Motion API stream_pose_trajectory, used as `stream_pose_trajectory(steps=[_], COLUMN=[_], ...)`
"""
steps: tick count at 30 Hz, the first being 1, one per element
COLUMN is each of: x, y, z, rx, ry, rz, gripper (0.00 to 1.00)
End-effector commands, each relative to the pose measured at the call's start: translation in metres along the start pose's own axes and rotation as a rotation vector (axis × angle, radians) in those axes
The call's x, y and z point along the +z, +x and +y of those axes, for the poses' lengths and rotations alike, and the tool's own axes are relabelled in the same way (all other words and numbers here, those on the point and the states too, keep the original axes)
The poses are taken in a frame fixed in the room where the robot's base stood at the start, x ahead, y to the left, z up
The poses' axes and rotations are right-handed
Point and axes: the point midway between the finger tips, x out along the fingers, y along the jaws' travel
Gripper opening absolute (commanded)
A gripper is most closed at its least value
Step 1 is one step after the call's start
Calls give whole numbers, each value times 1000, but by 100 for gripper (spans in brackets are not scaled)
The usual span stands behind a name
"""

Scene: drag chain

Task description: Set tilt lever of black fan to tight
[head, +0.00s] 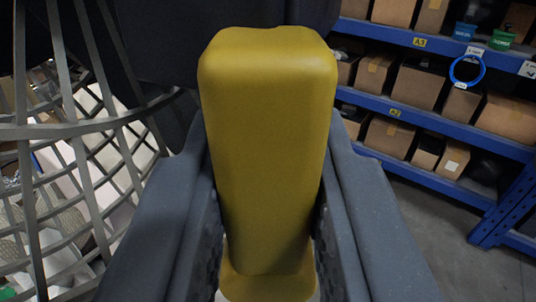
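A yellow lever (268,150), which I take as the tilt lever, stands large in the middle of the head view. It has a rounded top and narrows downward to a yellow foot at the bottom edge. My gripper (270,190) has one dark grey finger on each side of it, with no clear gap on either side, so it looks shut on the lever. The black fan shows as a curved bar grille (75,130) at the left and a dark body (220,25) behind the lever. The lever's pivot and any markings are hidden.
A blue shelf rack (435,118) with cardboard boxes stands behind at the right. A blue ring (467,70) hangs on it, near green and blue small bins. Grey floor (440,225) is clear at the lower right. The grille is close to my left finger.

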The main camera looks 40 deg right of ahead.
Motion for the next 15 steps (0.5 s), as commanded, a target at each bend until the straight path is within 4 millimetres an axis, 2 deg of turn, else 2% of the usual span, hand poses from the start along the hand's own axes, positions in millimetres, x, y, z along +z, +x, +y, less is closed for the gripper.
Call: stream_pose_trajectory(steps=[15], x=[2], y=[0], z=[-14], rx=[-4], ry=[-348], rz=[-6], gripper=[0])
